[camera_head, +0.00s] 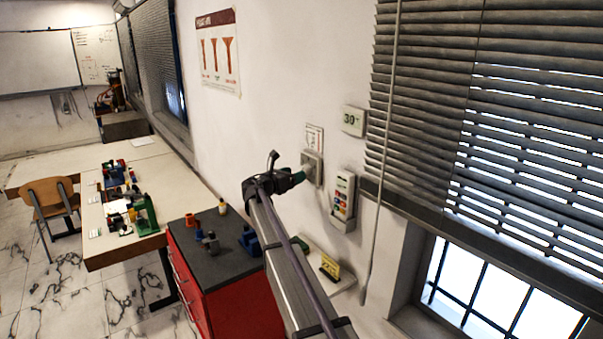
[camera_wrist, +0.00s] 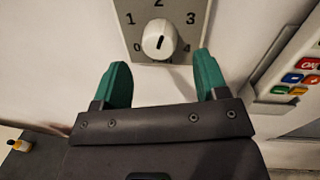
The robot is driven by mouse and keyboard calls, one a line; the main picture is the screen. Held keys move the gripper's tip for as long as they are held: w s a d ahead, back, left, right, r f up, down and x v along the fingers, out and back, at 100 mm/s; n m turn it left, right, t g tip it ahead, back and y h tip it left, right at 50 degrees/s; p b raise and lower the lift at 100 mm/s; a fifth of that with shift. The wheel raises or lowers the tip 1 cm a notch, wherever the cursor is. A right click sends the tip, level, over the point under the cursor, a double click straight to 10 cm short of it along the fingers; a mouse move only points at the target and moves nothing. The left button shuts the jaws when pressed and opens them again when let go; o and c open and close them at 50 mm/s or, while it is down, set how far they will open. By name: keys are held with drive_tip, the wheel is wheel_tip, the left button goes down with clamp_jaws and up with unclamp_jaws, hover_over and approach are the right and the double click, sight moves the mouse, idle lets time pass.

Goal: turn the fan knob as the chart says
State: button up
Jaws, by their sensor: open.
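The fan knob (camera_wrist: 160,40) is round and white, on a grey dial plate (camera_wrist: 196,17) marked 0 to 4. A short dark mark shows on its face; I cannot tell surely which number it points at. My gripper (camera_wrist: 161,66) is open and empty, its green fingers just below the knob, one to each side. In the head view my gripper (camera_head: 302,174) is close to the dial plate (camera_head: 315,160) and partly hides it; the knob is hard to make out there. A small chart (camera_head: 314,138) hangs above the plate, too small to read. A wall display (camera_head: 353,121) reads 30.
A remote-like panel with coloured buttons (camera_head: 343,196) is on the wall right of the dial; it also shows in the wrist view (camera_wrist: 300,78). Blinds (camera_head: 430,110) hang further right. A yellow sign (camera_head: 330,267) stands on a shelf below. A red cabinet (camera_head: 235,295) is at the lower left.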

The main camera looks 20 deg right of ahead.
drive_tip(key=x, duration=0.4)
drive_tip(key=shift+d, duration=0.1)
drive_tip(key=c, duration=0.9)
